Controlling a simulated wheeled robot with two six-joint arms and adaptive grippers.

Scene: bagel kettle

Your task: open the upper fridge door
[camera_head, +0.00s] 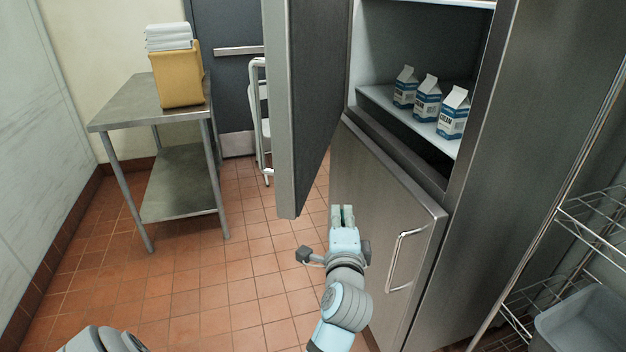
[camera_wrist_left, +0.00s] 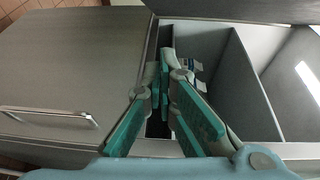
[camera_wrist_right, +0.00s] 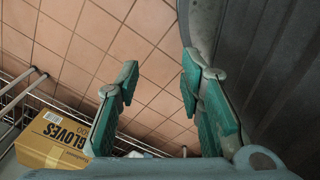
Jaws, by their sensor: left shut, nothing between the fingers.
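The upper fridge door (camera_head: 312,90) stands wide open in the head view, swung out to the left of the fridge opening. The lower fridge door (camera_head: 380,225) is closed, with a vertical bar handle (camera_head: 399,262). My left gripper (camera_head: 342,208) is shut and empty, below and right of the open door's lower edge, in front of the lower door. In the left wrist view the left fingers (camera_wrist_left: 165,62) come together before the open compartment. My right gripper (camera_wrist_right: 160,72) is open and empty in the right wrist view, and outside the head view.
Several milk-type cartons (camera_head: 427,98) stand on the fridge shelf. A steel table (camera_head: 120,115) with a yellow box (camera_head: 180,78) and folded cloths is at the left. A wire rack (camera_head: 590,225) stands right. A gloves box (camera_wrist_right: 52,138) shows in the right wrist view. Floor left of the fridge is clear.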

